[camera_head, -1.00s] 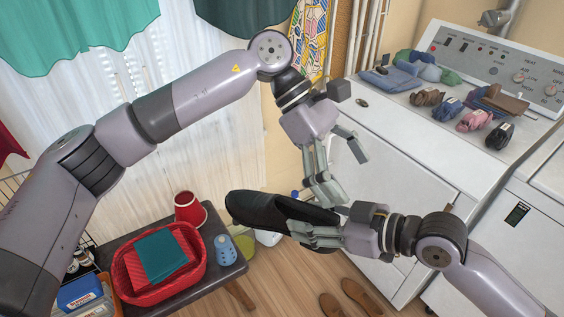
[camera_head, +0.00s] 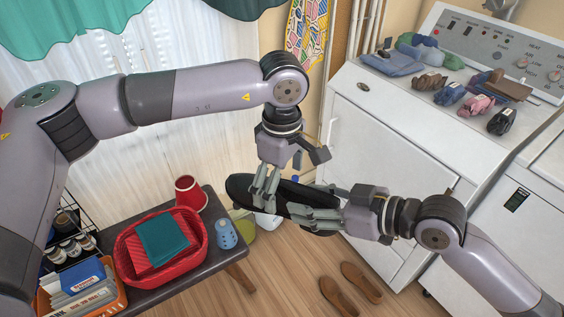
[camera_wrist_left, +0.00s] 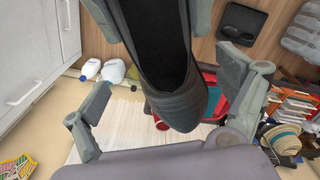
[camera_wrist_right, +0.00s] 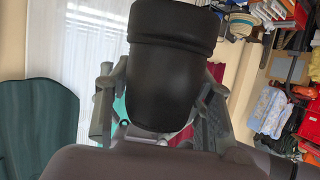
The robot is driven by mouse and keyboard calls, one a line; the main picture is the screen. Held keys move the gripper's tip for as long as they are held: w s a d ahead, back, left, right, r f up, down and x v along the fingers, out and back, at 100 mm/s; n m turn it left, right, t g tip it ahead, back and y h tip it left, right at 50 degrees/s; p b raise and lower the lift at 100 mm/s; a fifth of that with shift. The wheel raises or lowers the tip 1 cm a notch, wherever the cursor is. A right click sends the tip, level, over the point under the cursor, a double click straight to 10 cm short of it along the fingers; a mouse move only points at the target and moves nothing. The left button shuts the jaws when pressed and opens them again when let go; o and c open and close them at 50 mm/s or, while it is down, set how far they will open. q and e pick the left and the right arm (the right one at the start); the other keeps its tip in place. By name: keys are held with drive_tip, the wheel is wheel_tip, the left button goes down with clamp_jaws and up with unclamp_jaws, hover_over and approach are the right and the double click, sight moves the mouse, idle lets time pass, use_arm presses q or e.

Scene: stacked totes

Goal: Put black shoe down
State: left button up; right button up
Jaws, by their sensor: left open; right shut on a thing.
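The black shoe (camera_head: 294,190) is in mid-air between my two grippers in the head view, lying roughly level. My right gripper (camera_head: 292,216) is shut on it from the right. My left gripper (camera_head: 266,196) points down over the shoe with its fingers open and close to it; contact cannot be told. In the left wrist view, the shoe (camera_wrist_left: 180,108) reaches between the two spread fingers. In the right wrist view, the shoe (camera_wrist_right: 167,85) fills the space between the fingers, which are partly hidden behind it.
A dark bench (camera_head: 232,262) holds a red basket (camera_head: 191,264) with cloths, a red cup (camera_head: 188,194) and a blue tumbler (camera_head: 226,234). Brown shoes (camera_head: 361,283) lie on the wooden floor. A white appliance (camera_head: 385,150) stands right, with folded cloths and small items on top.

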use_arm(q)
drive_tip(key=shift+f, duration=1.4)
use_arm(e)
drive_tip(key=shift+r, duration=0.1)
use_arm(q)
drive_tip(key=c, duration=0.7)
drive_tip(key=shift+w, duration=0.1)
drive_tip(key=c, duration=0.9)
use_arm(e)
drive_tip(key=shift+s+a+r, duration=0.1)
drive_tip(key=shift+s+a, duration=0.05)
drive_tip(key=shift+s, duration=0.05)
use_arm(q)
drive_tip(key=shift+c, duration=0.6)
use_arm(e)
drive_tip(key=o, duration=1)
use_arm(q)
drive_tip(key=shift+c, duration=0.7)
use_arm(e)
drive_tip(key=shift+o, duration=0.7)
drive_tip(key=o, duration=0.3)
drive_tip(key=shift+w, duration=0.15)
